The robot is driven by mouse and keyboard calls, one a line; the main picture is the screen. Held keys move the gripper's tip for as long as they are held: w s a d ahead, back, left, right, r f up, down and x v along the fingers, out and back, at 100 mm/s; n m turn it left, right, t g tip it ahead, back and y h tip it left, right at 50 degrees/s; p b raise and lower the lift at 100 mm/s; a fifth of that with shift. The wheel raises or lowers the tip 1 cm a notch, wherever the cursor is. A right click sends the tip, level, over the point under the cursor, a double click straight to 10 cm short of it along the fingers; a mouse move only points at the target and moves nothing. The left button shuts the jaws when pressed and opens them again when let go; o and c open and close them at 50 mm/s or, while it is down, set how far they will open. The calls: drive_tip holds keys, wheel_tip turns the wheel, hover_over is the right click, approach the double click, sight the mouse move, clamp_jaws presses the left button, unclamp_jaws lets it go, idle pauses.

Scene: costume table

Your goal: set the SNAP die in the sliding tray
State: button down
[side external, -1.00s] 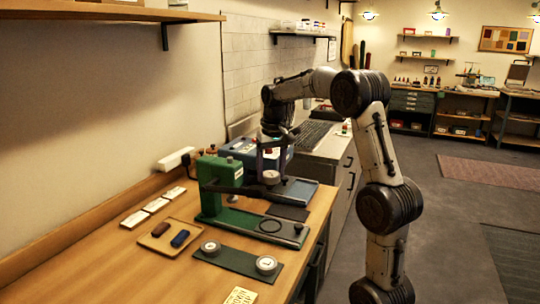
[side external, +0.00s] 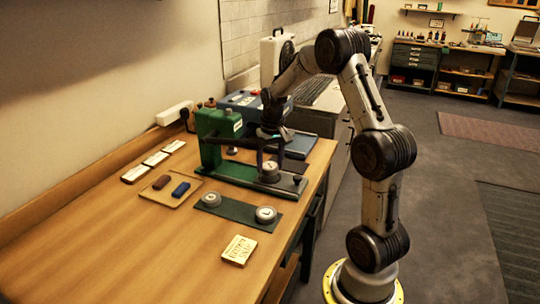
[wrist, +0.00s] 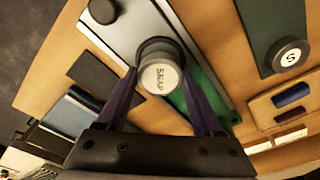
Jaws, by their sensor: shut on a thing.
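In the side view the die (side external: 269,172) is at the sliding tray (side external: 285,187) of the green press (side external: 216,138), with my gripper (side external: 269,160) directly above. The tray (wrist: 140,23) is a grey strip with a dark knob (wrist: 103,10) at its outer end. The die covers the tray's round recess; I cannot tell whether it touches the tray or hovers just above.
A dark green mat (side external: 235,210) with two round dies lies in front. A wooden tray (side external: 158,198) holds a brown and a blue piece.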

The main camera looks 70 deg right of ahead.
sight(272, 168)
drive_tip(key=shift+f, duration=0.55)
drive_tip(key=shift+f, duration=0.6)
idle(1.0)
drive_tip(key=shift+c, duration=1.5)
unclamp_jaws()
drive_tip(key=shift+s+a+r, duration=0.15)
drive_tip(key=shift+r, duration=1.65)
drive_tip(key=shift+s+a+r, duration=0.2)
drive_tip(key=shift+r, duration=1.65)
drive_tip(key=shift+s+a+r, duration=0.15)
drive_tip(key=shift+r, duration=1.65)
